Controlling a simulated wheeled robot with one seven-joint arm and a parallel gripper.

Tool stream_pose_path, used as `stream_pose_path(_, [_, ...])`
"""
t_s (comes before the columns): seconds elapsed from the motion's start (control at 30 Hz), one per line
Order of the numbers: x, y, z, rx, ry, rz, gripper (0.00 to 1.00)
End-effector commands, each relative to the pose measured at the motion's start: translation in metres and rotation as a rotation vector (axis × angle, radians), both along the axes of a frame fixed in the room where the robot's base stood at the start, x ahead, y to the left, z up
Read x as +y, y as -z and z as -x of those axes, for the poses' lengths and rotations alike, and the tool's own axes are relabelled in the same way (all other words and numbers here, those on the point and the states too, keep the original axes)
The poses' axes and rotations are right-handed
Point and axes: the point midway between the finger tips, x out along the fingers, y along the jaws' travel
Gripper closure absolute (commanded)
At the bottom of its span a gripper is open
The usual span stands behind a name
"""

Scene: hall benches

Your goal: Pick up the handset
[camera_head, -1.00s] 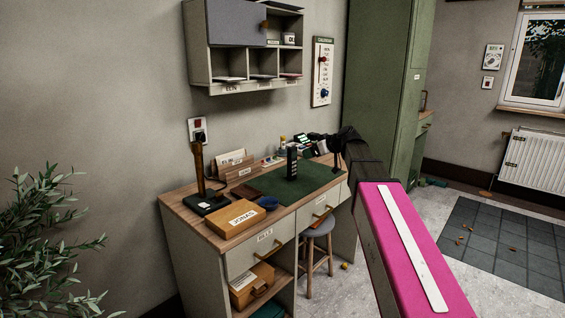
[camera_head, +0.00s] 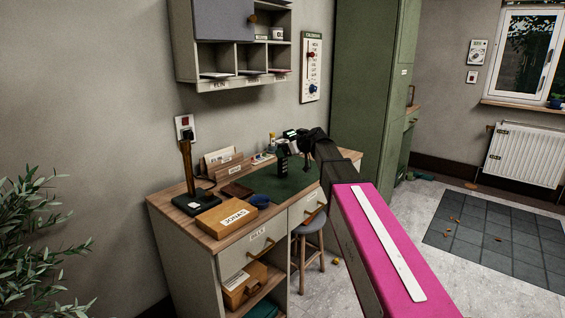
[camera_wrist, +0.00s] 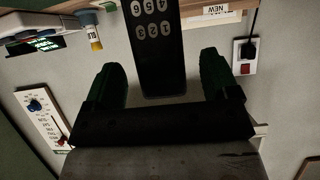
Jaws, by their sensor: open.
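The handset (camera_head: 283,162) is a black upright block with pale number keys, standing on the green mat (camera_head: 270,184) of the desk. In the wrist view the handset (camera_wrist: 150,48) hangs in from the top edge, upside down, its keys facing the camera. My gripper (camera_wrist: 162,62) is open, with one dark green finger on each side of the handset and gaps showing on both sides. In the head view my gripper (camera_head: 298,142) is right at the handset's upper part. Whether the fingers reach around it is unclear.
On the desk (camera_head: 183,216) stand a dark lamp-like post (camera_head: 188,170), a box marked JONAS (camera_head: 226,219), a blue bowl (camera_head: 260,199) and a letter rack (camera_head: 232,168). A shelf cabinet (camera_head: 235,70) hangs above. A stool (camera_head: 309,228) stands below.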

Motion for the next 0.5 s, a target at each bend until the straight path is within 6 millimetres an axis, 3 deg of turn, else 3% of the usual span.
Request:
stream_pose_path(0.17, [0.017, 0.012, -0.014, 0.001, -0.001, 0.000, 0.19])
stream_pose_path(0.4, [0.018, 0.013, -0.014, 0.000, 0.001, 0.001, 0.19])
stream_pose_path(0.47, [0.018, 0.013, -0.014, 0.000, 0.001, 0.001, 0.35])
stream_pose_path(0.5, [0.018, 0.013, -0.014, 0.000, 0.001, 0.001, 0.48])
